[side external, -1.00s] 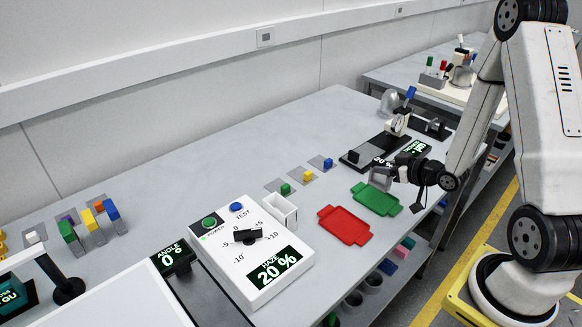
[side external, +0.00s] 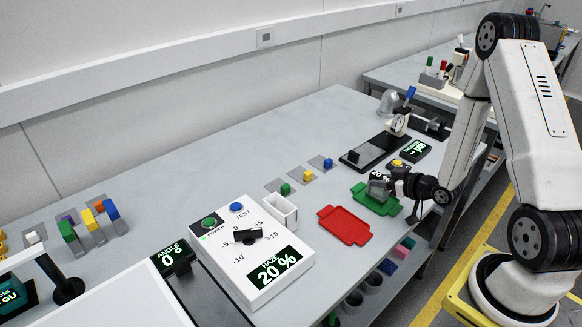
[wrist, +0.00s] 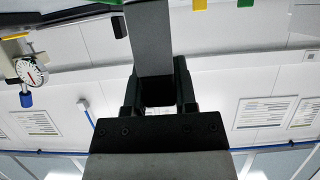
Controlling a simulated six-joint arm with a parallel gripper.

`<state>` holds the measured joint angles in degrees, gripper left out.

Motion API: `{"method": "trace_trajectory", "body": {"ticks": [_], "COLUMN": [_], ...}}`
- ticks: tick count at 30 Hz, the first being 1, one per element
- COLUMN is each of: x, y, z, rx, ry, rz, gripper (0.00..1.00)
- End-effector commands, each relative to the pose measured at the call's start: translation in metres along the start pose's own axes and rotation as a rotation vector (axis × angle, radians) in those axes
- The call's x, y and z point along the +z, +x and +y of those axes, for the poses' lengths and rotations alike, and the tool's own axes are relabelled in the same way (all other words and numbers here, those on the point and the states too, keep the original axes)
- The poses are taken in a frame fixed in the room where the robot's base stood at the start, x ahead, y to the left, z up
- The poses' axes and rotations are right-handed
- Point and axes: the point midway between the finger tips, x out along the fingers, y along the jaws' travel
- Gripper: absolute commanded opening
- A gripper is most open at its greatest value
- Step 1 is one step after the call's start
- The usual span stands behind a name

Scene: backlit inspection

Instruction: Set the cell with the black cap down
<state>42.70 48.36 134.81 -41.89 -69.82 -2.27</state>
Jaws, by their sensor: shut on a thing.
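My gripper (side external: 393,189) is in the side view at the right edge of the green tray (side external: 365,203). It is shut on a grey, partly see-through cell (side external: 378,186), held over the tray. I cannot tell whether the cell touches the tray. In the wrist view the gripper (wrist: 157,80) points up the picture, with the flat grey cell (wrist: 149,38) between its dark fingers.
A red tray (side external: 343,226) lies left of the green one. Small green (side external: 286,189), yellow (side external: 308,175) and blue (side external: 328,163) pieces stand on grey pads behind. A control box (side external: 250,250) with a haze display stands nearer.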

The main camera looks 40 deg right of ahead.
Motion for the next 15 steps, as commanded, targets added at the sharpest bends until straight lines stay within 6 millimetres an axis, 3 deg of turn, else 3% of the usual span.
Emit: {"method": "trace_trajectory", "body": {"ticks": [12, 13, 15], "x": [0.0027, 0.0025, 0.0024], "y": [0.0013, 0.0012, 0.0011], "z": [0.0001, 0.0001, 0.0001], "rx": [0.0, 0.0, 0.0], "ry": [0.0, 0.0, 0.0], "rz": [0.001, 0.001, 0.001], "gripper": [0.0, 0.44, 0.67]}}
